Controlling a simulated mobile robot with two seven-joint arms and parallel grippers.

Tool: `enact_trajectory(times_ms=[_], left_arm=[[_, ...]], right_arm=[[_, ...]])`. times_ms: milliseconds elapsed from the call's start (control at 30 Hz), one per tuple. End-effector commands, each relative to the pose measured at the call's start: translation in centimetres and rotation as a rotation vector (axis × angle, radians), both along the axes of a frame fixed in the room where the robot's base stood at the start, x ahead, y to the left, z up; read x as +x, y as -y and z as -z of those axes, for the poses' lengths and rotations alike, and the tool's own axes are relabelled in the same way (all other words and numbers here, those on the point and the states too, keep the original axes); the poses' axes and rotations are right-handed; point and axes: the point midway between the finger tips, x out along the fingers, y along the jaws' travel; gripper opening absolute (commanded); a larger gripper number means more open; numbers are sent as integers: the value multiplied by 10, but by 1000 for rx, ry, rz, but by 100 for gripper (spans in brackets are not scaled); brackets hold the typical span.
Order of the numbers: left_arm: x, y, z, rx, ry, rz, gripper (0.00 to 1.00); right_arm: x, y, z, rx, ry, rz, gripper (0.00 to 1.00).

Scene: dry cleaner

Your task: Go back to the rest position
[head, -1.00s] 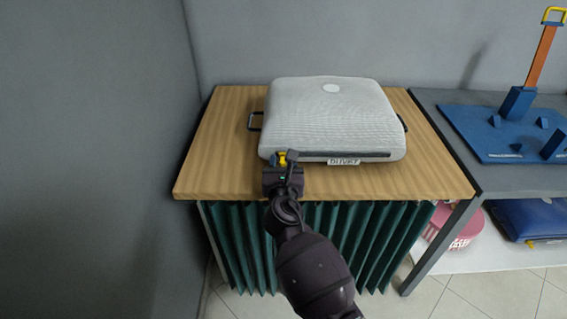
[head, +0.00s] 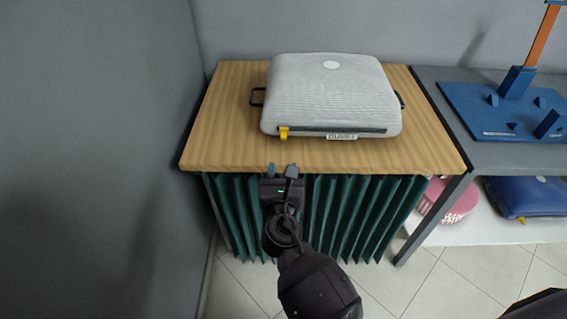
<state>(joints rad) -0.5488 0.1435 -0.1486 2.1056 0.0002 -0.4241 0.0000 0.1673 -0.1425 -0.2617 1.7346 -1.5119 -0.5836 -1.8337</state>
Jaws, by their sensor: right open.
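My right gripper (head: 282,172) is open and empty in the head view, just in front of the wooden table's front edge. A grey padded case (head: 333,92) lies flat on the wooden table (head: 222,130), a short way beyond the fingertips and apart from them. Black handles stick out at the case's left and right sides. My left gripper does not show.
A dark green pleated curtain (head: 345,215) hangs under the table. To the right stands a grey table (head: 440,85) with a blue board (head: 500,110) on it. A pink round box (head: 450,200) and a blue case (head: 520,198) lie on the shelf below. A grey wall (head: 90,150) closes the left side.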

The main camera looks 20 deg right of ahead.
Motion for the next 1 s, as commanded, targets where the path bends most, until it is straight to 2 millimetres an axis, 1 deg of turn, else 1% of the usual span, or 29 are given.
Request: enact_trajectory(times_ms=[533, 667, 767, 867, 1000], left_arm=[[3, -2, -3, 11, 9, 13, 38], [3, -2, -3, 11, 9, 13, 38], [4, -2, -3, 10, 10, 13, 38], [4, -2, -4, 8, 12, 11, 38], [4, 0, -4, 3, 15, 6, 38]], right_arm=[[-1, 0, 0, 6, 2, 0, 43], [-1, 0, 0, 79, 23, -2, 43], [0, -2, 2, 240, 56, -13, 43], [1, -6, 3, 503, 93, -31, 43], [3, -8, 3, 924, 141, -45, 43]])
